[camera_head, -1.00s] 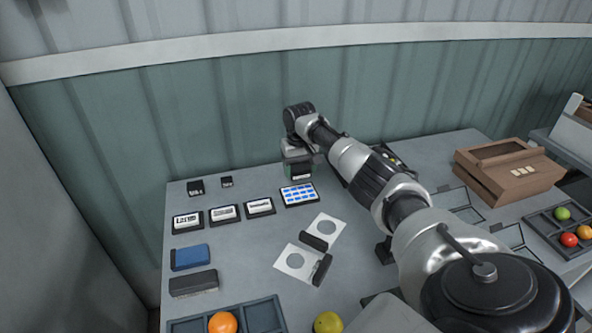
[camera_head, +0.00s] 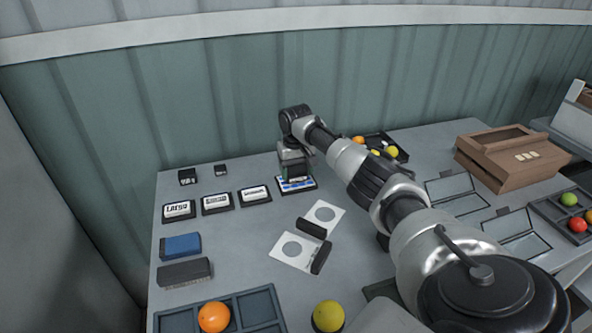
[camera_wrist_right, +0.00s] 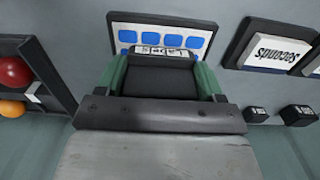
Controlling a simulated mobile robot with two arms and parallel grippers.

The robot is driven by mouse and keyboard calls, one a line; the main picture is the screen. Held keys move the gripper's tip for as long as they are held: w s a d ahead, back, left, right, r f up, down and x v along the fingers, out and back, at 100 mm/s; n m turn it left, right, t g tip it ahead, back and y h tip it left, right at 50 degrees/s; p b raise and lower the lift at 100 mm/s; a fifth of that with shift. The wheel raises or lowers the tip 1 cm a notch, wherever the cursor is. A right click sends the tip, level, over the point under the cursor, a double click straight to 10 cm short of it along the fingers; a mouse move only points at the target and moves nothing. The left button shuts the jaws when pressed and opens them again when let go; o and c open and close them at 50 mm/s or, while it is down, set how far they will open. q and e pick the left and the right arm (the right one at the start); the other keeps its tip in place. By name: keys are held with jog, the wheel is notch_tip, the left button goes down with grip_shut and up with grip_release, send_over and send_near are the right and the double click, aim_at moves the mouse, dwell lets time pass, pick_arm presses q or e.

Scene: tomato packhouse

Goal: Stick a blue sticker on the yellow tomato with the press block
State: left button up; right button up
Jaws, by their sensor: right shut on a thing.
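A yellow tomato (camera_head: 329,314) sits at the front edge of the head view, in a dark round holder. My right gripper (camera_head: 294,174) is over the sheet's far part. It is shut on the press block (camera_wrist_right: 160,78), which looks dark between green sides. The block covers part of the sheet, and I cannot tell whether it touches it. My left gripper is not in view.
Labelled pads (camera_head: 216,203) line the table left of the sheet. A blue block (camera_head: 180,246) and a dark grey block (camera_head: 184,272) lie at left. White cards with round holes (camera_head: 297,250) lie mid-table. An orange tomato (camera_head: 213,317) is in a front tray. A brown box (camera_head: 510,158) stands at right.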

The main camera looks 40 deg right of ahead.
jog(key=shift+f, duration=0.45)
dwell(0.9)
jog(key=shift+f, duration=0.1)
dwell(1.9)
notch_tip(320, 180, up, 7)
jog(key=p, duration=0.8)
dwell(0.4)
